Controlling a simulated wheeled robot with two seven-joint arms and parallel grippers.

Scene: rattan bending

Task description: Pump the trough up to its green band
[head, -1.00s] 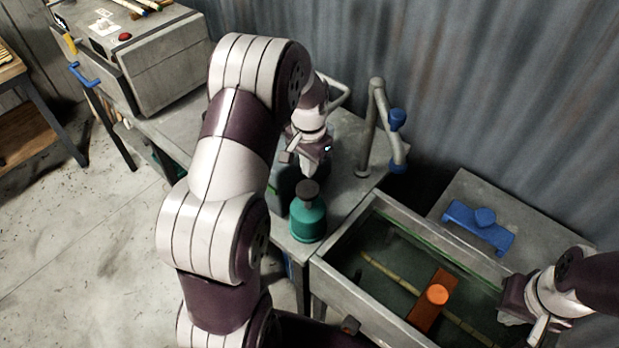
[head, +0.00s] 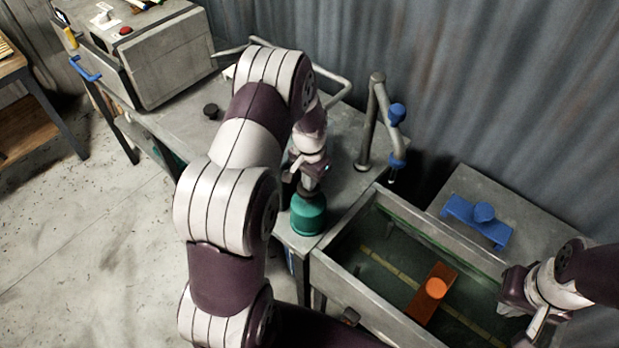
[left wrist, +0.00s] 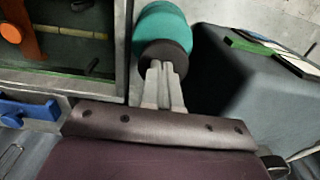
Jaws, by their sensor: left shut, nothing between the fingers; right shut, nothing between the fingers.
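The trough (head: 345,283) is a grey metal tank with dark water, a green line along its far inner wall and a thin rattan stick (head: 391,270) lying in it. A teal pump (head: 308,215) with a dark knob stands on the bench by the trough's left end. My left gripper (head: 306,187) is shut, right at the top of the pump. In the left wrist view its fingertips (left wrist: 160,75) overlap the dark knob (left wrist: 165,62); I cannot tell whether they touch it. My right gripper (head: 508,292) is shut at the trough's right end.
An orange block (head: 432,292) with a round knob sits across the trough. A bent pipe with a blue tap (head: 397,113) stands behind the pump. A blue clamp (head: 478,221) lies on the grey surface behind the trough. A grey machine (head: 165,60) stands at back left.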

